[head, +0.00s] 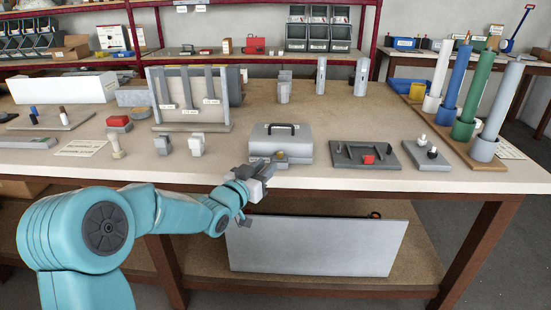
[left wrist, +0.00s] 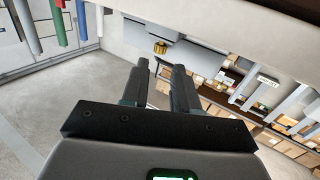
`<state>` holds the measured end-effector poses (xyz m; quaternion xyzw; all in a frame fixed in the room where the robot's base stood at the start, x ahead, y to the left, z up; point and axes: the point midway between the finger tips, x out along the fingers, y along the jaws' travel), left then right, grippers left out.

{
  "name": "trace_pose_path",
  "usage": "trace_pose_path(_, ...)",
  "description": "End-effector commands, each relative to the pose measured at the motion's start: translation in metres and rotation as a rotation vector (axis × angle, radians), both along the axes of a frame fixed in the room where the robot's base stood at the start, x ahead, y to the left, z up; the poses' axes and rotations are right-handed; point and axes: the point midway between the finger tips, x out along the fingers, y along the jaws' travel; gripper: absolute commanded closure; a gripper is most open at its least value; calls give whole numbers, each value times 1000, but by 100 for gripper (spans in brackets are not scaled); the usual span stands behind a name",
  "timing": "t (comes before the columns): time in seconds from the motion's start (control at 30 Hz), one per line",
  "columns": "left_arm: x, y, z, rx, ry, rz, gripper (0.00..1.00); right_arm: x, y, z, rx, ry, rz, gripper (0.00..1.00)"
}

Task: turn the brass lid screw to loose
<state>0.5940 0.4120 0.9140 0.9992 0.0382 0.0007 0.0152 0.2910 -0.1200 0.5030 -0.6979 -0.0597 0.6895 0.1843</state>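A grey metal box (head: 297,145) with a black handle on its lid stands near the front edge of the workbench. The small brass screw (head: 281,156) sits on its front face, partly behind my gripper. It also shows in the left wrist view as a brass knob (left wrist: 160,47), just beyond the fingertips. My left gripper (head: 264,170) is in front of the box, close below and left of the screw. In the left wrist view its two dark fingers (left wrist: 160,68) are apart with nothing between them. I cannot read the screw's setting. My right gripper is not in view.
Right of the box lie a dark tray with a red block (head: 368,160) and a grey plate with small knobs (head: 427,155). Small grey blocks (head: 196,144) stand to the left. A slotted frame (head: 189,99) rises behind. The bench edge (head: 340,184) runs beneath the gripper.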

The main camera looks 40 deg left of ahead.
Motion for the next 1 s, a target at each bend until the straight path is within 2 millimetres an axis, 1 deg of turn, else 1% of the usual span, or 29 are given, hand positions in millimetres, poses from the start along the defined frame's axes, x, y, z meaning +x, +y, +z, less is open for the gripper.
trace_pose_path(0.03,12,0,0,0,-1,-2,71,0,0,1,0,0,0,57)
trace_pose_path(0.1,26,1,0,-1,0,-1,71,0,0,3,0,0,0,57)
trace_pose_path(0.2,42,3,0,-1,1,0,71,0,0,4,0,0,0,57)
trace_pose_path(0.3,53,4,0,-2,0,0,71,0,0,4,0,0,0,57)
trace_pose_path(0.43,60,4,0,-2,1,0,71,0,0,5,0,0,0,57)
trace_pose_path(0.67,61,4,-1,-2,1,0,71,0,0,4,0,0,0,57)
trace_pose_path(0.7,61,4,0,-2,1,0,74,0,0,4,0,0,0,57)
trace_pose_path(0.77,61,4,0,-2,1,0,94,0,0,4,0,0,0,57)
trace_pose_path(0.8,61,4,0,-1,1,0,100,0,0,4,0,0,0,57)
trace_pose_path(1.0,61,4,-1,-1,0,3,100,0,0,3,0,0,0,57)
